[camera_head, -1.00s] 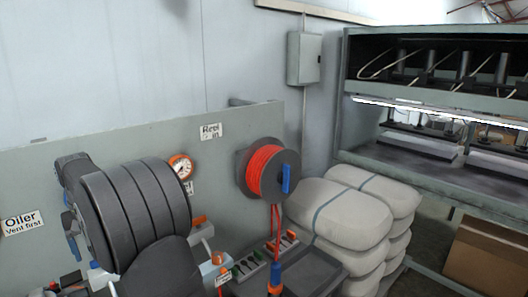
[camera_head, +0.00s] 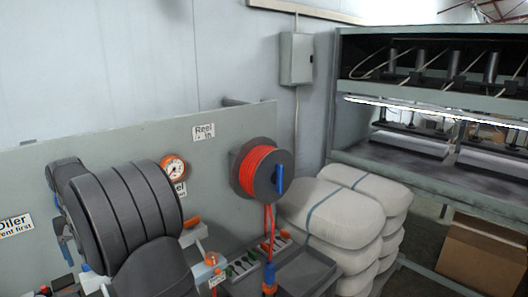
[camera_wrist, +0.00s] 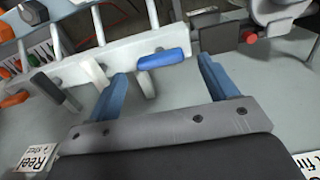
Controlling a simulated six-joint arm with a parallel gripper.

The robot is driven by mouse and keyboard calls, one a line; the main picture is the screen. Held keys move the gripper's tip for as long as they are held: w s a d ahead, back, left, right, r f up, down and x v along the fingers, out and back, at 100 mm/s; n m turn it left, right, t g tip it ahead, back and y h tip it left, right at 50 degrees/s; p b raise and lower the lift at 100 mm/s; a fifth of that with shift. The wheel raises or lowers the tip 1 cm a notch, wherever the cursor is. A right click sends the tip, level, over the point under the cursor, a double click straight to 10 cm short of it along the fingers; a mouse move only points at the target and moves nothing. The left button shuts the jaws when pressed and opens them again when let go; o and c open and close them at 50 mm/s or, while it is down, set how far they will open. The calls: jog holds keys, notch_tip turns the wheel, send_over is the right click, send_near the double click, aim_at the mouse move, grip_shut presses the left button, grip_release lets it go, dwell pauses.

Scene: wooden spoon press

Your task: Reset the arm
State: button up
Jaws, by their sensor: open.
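In the wrist view, my gripper (camera_wrist: 166,80) shows two blue fingers spread apart, with nothing held between them. A blue handle (camera_wrist: 165,58) on a pale bar lies just beyond the gap between the fingers; I cannot tell how far beyond. In the head view, my dark, bulky arm (camera_head: 122,208) stands at the lower left in front of the grey panel.
A reel of orange hose (camera_head: 258,172) is mounted on the grey panel (camera_head: 110,145), right of a gauge (camera_head: 174,168). Stacked white sacks (camera_head: 345,215) stand to its right. The press frame (camera_head: 420,98) and a cardboard box (camera_head: 482,255) are at far right.

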notch_tip(320, 180, up, 14)
notch_tip(320, 180, down, 17)
jog(key=shift+f, duration=0.1)
jog(key=n, duration=0.9)
jog(key=shift+n, duration=0.4)
jog(key=n, duration=0.3)
jog(key=shift+n, duration=2.1)
